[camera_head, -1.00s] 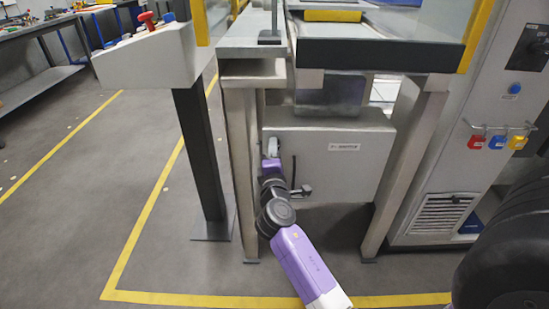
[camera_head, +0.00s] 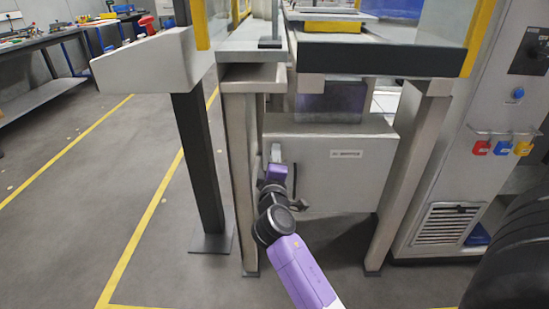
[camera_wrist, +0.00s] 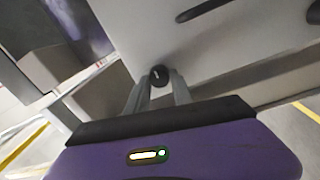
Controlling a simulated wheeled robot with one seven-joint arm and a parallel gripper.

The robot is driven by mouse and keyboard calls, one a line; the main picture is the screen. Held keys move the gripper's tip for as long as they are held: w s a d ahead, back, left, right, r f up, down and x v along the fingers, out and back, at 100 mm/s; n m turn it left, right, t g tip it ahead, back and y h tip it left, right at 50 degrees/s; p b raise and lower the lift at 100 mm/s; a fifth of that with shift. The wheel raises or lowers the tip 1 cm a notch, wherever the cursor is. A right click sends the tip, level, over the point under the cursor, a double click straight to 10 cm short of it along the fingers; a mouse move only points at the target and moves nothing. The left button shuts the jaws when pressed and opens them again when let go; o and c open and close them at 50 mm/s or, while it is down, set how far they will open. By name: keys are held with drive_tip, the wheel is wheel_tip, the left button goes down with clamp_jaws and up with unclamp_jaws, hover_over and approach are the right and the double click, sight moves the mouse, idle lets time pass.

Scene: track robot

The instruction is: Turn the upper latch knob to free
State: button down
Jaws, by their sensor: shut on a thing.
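The upper latch knob (camera_wrist: 158,75) is small, round and black with a white mark, on a light grey cabinet door (camera_wrist: 240,55). In the wrist view, my gripper (camera_wrist: 159,84) has one finger on each side of it and is shut on it. In the head view, my gripper (camera_head: 276,155) is at the upper left of the grey door (camera_head: 350,185), and it hides the knob there. A lower dark latch (camera_head: 299,205) sits on the door below my gripper. It seems to show at the right edge of the wrist view (camera_wrist: 314,14).
A dark bar handle (camera_wrist: 205,8) is on the door near the knob. A table leg (camera_head: 240,180) stands close left of my arm, and another leg (camera_head: 410,180) stands right of the door. A control cabinet (camera_head: 460,200) is at the right.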

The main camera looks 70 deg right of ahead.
drive_tip(key=c, duration=1.1)
unclamp_jaws()
drive_tip(key=v, duration=0.7)
drive_tip(key=shift+s+a, duration=0.2)
drive_tip(key=shift+a, duration=0.2)
